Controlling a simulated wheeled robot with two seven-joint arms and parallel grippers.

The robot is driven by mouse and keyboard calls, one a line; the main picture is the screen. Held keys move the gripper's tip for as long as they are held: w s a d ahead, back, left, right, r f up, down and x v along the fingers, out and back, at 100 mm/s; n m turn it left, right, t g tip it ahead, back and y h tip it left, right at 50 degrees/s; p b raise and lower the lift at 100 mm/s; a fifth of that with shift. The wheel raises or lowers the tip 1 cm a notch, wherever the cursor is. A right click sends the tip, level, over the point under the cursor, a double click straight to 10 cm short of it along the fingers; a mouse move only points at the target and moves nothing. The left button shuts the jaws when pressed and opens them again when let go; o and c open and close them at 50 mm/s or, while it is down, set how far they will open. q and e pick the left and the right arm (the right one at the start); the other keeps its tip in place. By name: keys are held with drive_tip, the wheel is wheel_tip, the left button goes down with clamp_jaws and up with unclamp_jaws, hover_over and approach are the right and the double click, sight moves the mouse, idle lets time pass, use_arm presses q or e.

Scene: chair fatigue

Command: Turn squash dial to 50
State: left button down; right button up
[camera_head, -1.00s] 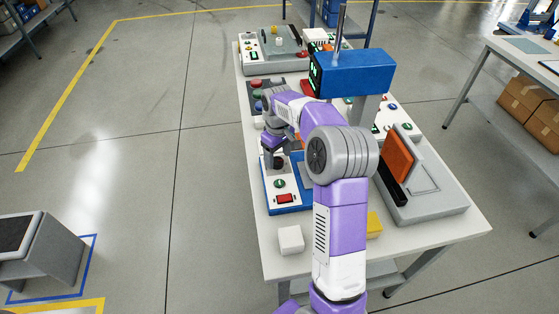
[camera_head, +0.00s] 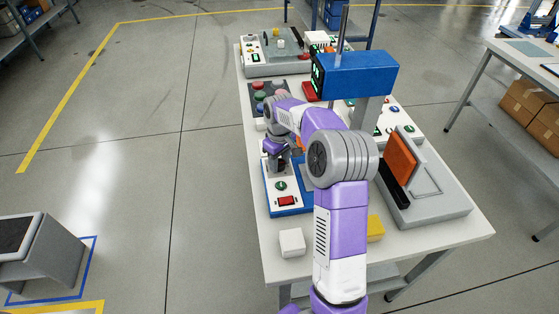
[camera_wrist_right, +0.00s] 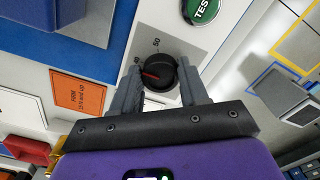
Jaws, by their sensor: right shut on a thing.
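The squash dial (camera_wrist_right: 163,73) is a round black knob with a red pointer mark, on a light plate in the right wrist view. The mark points left, and a printed "50" sits above the knob. My right gripper (camera_wrist_right: 160,78) has one finger on each side of the dial and is shut on it. In the head view my right gripper (camera_head: 277,160) is over the far part of the white control panel with a blue base (camera_head: 267,199), hiding the dial. My left gripper is not in view.
On the panel are a green TEST button (camera_wrist_right: 202,10) and a red switch (camera_head: 286,201). An orange label (camera_wrist_right: 78,93) is beside the dial. A white block (camera_head: 292,243), a yellow block (camera_head: 376,229) and a grey fixture with an orange pad (camera_head: 401,157) are on the table.

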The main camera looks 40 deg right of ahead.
drive_tip(key=shift+r+m+p, duration=0.15)
drive_tip(key=shift+m+p, duration=0.8)
drive_tip(key=shift+m, duration=0.15)
drive_tip(key=m+p, duration=0.2)
drive_tip(key=m, duration=0.1)
drive_tip(key=shift+a+m, duration=0.1)
drive_tip(key=shift+m, duration=0.2)
drive_tip(key=m+p, duration=0.2)
drive_tip(key=m, duration=0.2)
drive_tip(key=shift+w+p, duration=0.1)
drive_tip(key=shift+p, duration=0.3)
drive_tip(key=shift+m+p, duration=0.45)
drive_tip(key=shift+m, duration=0.55)
drive_tip(key=o, duration=1.1)
drive_tip(key=shift+c, duration=0.2)
